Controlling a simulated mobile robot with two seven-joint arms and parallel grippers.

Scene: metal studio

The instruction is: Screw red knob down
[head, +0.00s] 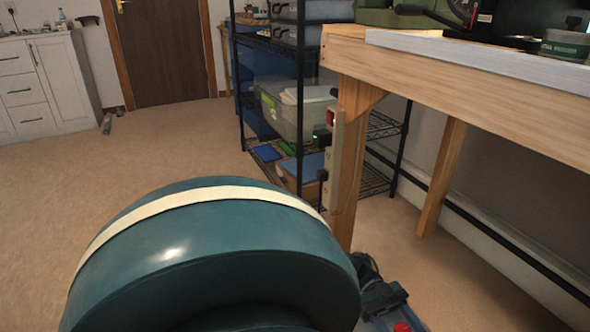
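A small red piece (402,327) shows at the bottom edge of the head view, right of centre, on a dark and grey-blue object (382,297) on the floor. It is cut off by the frame, so I cannot tell for sure that it is the red knob or how far down it sits. A large rounded teal form with a cream band (215,255) fills the bottom middle, close to the camera, and hides the floor behind it.
A wooden workbench (450,88) stands at the right, with a power strip (334,155) on its leg. Behind it is a black wire shelf (241,75) with bins (300,112). White cabinets (45,80) and a brown door (160,50) are at the back.

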